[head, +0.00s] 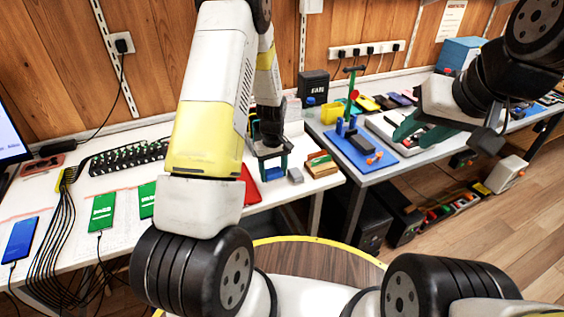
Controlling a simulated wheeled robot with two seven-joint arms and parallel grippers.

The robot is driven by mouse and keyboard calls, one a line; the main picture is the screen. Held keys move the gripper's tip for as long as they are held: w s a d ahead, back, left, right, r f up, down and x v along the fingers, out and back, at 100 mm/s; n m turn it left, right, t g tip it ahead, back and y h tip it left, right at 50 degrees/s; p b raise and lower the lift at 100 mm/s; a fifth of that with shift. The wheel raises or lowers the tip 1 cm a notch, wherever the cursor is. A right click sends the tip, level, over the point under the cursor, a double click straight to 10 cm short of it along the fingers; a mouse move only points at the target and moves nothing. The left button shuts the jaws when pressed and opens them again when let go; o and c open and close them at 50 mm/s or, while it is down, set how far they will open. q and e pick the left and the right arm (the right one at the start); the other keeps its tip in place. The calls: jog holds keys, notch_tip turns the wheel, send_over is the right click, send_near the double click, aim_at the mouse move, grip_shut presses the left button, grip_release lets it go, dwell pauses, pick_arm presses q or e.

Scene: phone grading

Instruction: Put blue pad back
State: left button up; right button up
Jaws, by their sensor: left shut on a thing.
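My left gripper (272,158) hangs over the right end of the white bench, beside a wooden block. It is shut on a small blue pad (274,174), which shows between and below its fingers. Whether the pad touches the bench I cannot tell. My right gripper (422,131) is at the right, above the grey bench, its teal fingers apart, with nothing visibly held between them.
A wooden block (322,169) and a small grey block (296,175) sit close right of my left gripper. A blue mat (385,157) with a clamp lies on the grey bench. Green-screened phones (102,211) and a blue phone (19,240) with cables lie left.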

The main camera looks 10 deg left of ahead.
pick_arm(q)
jog(key=shift+f, duration=1.75)
jog(key=shift+f, duration=0.15)
jog(key=o, duration=1.6)
notch_tip(320, 180, up, 12)
jog(key=shift+d+r, duration=0.1)
notch_tip(320, 180, up, 12)
jog(key=f+m+t, duration=0.1)
jog(key=m+t, duration=0.1)
send_over(274, 179)
jog(key=s, duration=0.2)
jog(key=s+d+r+m+t+h, duration=0.1)
jog(key=s+r+m+t, duration=0.3)
jog(key=s+r, duration=1.2)
jog(key=s+m+h, duration=0.1)
jog(key=s, duration=0.3)
jog(key=shift+d, duration=0.3)
